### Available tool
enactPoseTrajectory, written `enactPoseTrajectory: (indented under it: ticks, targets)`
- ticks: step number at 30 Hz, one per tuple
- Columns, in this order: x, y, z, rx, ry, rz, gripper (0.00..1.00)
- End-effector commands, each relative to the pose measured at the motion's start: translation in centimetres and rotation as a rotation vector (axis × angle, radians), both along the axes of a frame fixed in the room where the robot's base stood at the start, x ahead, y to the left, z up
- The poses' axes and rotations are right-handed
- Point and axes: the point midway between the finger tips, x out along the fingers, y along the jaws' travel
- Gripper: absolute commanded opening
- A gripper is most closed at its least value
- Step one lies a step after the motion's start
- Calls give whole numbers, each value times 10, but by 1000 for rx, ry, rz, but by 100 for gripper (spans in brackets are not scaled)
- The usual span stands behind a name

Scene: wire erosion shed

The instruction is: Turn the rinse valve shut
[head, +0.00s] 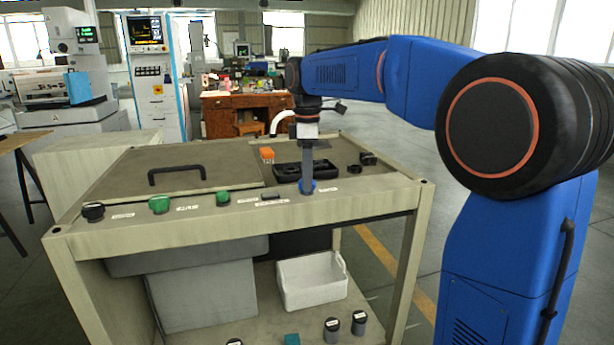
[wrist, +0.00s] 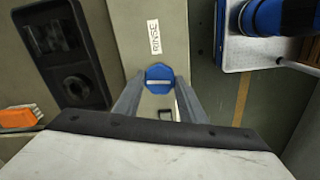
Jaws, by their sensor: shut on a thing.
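The rinse valve is a blue knob (head: 308,188) on the front top rail of the bench. In the wrist view the blue knob (wrist: 159,71) sits beside a white label reading RINSE (wrist: 153,37), and a pale line runs across its face, roughly crosswise in the picture. My gripper (head: 308,178) reaches down onto the knob from above. In the wrist view my gripper (wrist: 160,80) has one finger at each side of the knob and is shut on it. The knob's lower sides are partly hidden by the fingers.
A black handle (head: 176,172) rises from the lid.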

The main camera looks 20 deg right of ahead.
Motion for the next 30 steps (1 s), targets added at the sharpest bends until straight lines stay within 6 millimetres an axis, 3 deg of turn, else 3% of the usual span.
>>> enactPoseTrajectory:
  ticks: [30]
  targets:
    - [0,0,1,0,-2,-937,15]
